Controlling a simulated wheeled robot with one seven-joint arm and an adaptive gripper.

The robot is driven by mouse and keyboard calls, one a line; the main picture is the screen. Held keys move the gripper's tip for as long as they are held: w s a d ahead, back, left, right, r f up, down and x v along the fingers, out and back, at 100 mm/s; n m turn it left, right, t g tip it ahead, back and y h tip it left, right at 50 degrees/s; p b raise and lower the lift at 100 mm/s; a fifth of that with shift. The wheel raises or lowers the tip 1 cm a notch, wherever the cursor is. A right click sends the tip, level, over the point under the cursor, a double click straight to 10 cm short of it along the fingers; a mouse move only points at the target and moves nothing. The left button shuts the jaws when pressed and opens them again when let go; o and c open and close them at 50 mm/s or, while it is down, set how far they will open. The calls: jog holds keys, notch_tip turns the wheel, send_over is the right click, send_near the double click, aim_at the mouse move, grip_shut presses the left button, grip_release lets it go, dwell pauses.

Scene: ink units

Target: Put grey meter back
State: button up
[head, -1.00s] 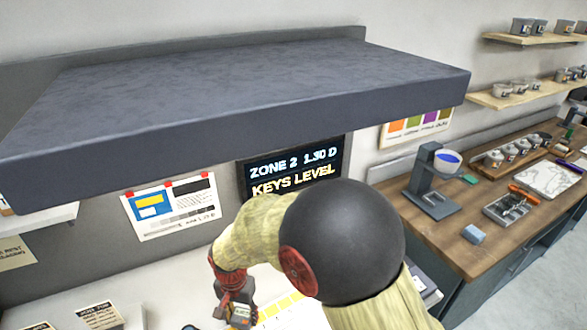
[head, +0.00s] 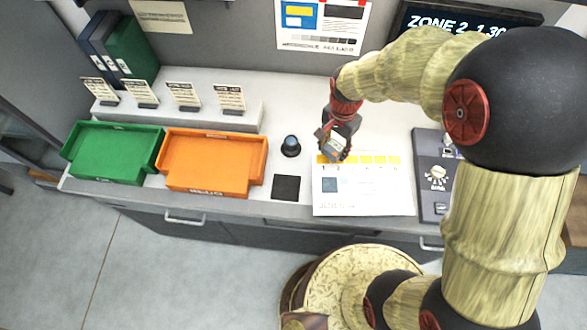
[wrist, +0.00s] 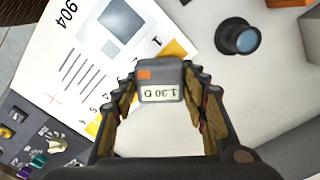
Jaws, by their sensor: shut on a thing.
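My gripper (head: 339,140) is above the far edge of the white printed sheet on the counter. It is shut on the grey meter (head: 335,149), which hangs below the fingers. In the wrist view the meter (wrist: 161,81) sits between the two fingers, with an orange square and a "1.30 D" label facing the camera. A black square pad (head: 286,187) lies bare on the counter, left of the sheet. A dark round piece with a blue top (head: 291,146) stands behind the pad, left of my gripper; it also shows in the wrist view (wrist: 238,38).
The white sheet (head: 365,197) has a yellow numbered strip. An orange tray (head: 214,187) and a green tray (head: 112,178) stand to the left, with small cards on a ledge behind. A dark panel with knobs (head: 434,203) is to the right.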

jog(key=s+a+r+n, duration=0.4)
jog(key=s+a+r, duration=0.2)
jog(key=s+a, duration=0.3)
jog(key=s+n, duration=0.2)
jog(key=s, duration=0.5)
jog(key=n+b, duration=0.1)
jog(key=b, duration=0.2)
send_over(286, 187)
jog(key=f, duration=1.1)
jog(key=shift+s+d, duration=0.1)
jog(key=shift+s, duration=0.2)
jog(key=shift+w+f, duration=0.25)
jog(key=shift+f, duration=1.6)
